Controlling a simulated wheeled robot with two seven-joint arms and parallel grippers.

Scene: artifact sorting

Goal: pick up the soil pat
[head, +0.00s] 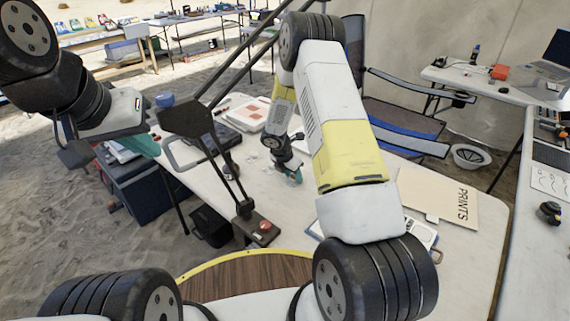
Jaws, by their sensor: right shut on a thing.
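My right arm reaches over the middle of the white table (455,255). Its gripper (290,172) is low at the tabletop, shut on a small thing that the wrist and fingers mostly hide. I cannot make out the soil pat for sure. My left gripper (78,152) is raised at the left, above the dark blue box; its fingers are too unclear to tell whether they are open.
A lamp with a dark head (186,118) stands on the table between my arms, close to the right gripper. A board marked PRINTS (437,195) lies at the right. A dark blue box (150,190) is at the left. A folding chair (400,125) stands behind the table.

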